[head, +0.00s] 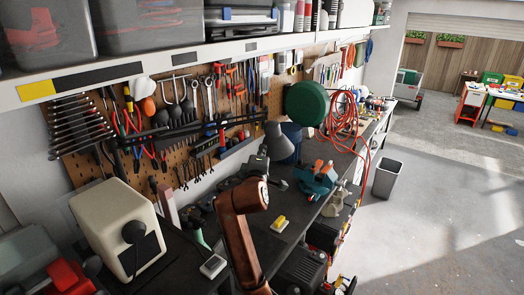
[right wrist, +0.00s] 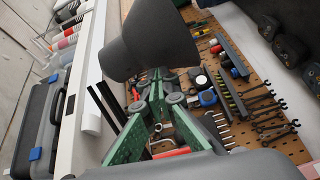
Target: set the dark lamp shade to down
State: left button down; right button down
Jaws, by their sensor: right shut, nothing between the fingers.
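The dark grey lamp shade (head: 278,146) stands over the back of the workbench, in front of the pegboard, beside a dark blue rounded object. In the right wrist view the shade (right wrist: 152,38) is large, a smooth dark cone just beyond my fingertips. My right gripper (head: 262,158) is close to the shade in the head view; I cannot tell whether it touches. In the right wrist view its green fingers (right wrist: 158,88) are together with nothing between them. The lamp's arm and base are not clearly visible. My left gripper is not in view.
A pegboard of tools (head: 190,110) lines the wall behind, under a shelf with bins. A beige box (head: 118,225) stands at left on the bench. A yellow object (head: 280,222), a blue vise (head: 318,180) and orange cable (head: 343,115) lie to the right.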

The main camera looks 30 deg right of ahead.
jog(key=w+a+v, duration=0.2)
jog(key=v, duration=1.1)
jog(key=s+d+f+m+g+y, duration=0.1)
jog(key=s+d+f+y, duration=0.1)
jog(key=f, duration=0.9)
jog(key=s+d+f+m+g+y, duration=0.1)
jog(key=s+f, duration=0.1)
jog(key=f, duration=0.8)
jog(key=s+d+f+m+g+y, duration=0.1)
jog(key=s+d+f+g+y, duration=0.1)
jog(key=f, duration=0.9)
jog(key=s+a+f+m+g+y, duration=0.2)
jog(key=s+f+m+g+y, duration=0.1)
jog(key=s+f, duration=1.1)
jog(key=s+a+f+m+g+y, duration=0.2)
jog(key=s+f+m+g, duration=0.1)
jog(key=s+f, duration=1.05)
jog(key=s+a+f+g+b, duration=0.1)
jog(key=s+f+b, duration=0.15)
jog(key=f, duration=1.45)
jog(key=s+a+f+g+b, duration=0.1)
jog(key=s+f+b, duration=0.15)
jog(key=f, duration=1.45)
jog(key=s+f+n+y+b, duration=0.1)
jog(key=s+f+b, duration=0.3)
jog(key=s+f, duration=1.5)
jog(key=shift+f+g+b, duration=0.35)
jog(key=shift+f+g, duration=0.05)
jog(key=shift+f, duration=0.3)
